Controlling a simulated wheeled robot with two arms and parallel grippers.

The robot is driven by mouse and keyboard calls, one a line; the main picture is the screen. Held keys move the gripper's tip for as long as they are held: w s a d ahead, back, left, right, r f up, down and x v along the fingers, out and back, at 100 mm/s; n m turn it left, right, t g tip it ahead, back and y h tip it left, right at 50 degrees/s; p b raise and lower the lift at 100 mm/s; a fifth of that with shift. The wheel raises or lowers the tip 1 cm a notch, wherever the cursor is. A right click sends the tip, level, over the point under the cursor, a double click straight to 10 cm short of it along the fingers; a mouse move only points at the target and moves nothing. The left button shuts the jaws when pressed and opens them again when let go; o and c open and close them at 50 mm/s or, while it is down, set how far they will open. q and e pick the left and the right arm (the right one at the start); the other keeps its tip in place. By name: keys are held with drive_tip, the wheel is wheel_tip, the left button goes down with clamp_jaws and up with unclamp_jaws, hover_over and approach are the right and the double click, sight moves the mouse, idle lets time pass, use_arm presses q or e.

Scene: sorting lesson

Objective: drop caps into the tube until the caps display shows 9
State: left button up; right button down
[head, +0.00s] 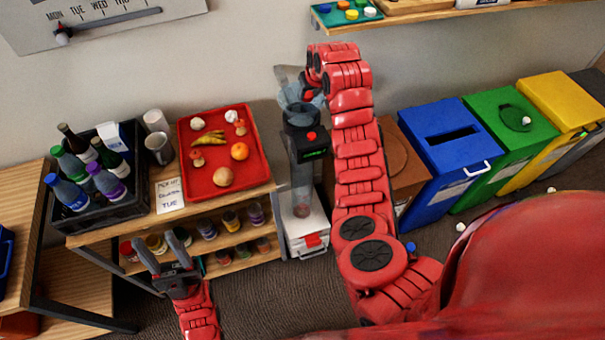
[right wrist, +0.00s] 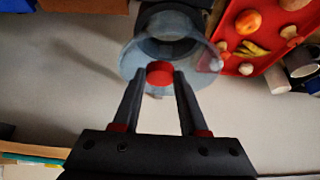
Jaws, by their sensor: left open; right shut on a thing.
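My right gripper (head: 306,84) is shut on a red cap (right wrist: 159,73) and holds it over the clear funnel (head: 292,98) on top of the tube. The cap sits between the fingertips, above the funnel mouth in the right wrist view. The clear tube (head: 302,185) stands below, with a dark block bearing a red button and the green-lit caps display (head: 315,154); its digits are too small to read. My left gripper (head: 159,246) is open and empty in front of the shelf unit.
A red tray (head: 212,185) with fruit and mushrooms and a black bottle crate (head: 135,211) stand left of the tube. Coloured bins, including a blue bin (head: 425,165), stand right. A wall shelf holds coloured caps (head: 352,14). Small caps, one blue (head: 410,247), lie on the floor.

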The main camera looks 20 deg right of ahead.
drive_tip(key=shift+c, duration=1.8)
unclamp_jaws()
drive_tip(key=shift+s+r+b, duration=0.25)
drive_tip(key=shift+r+b, duration=0.2)
drive_tip(key=shift+r, duration=0.15)
drive_tip(key=p+v, duration=0.3)
drive_tip(key=v, duration=1.3)
drive_tip(key=shift+s, duration=0.15)
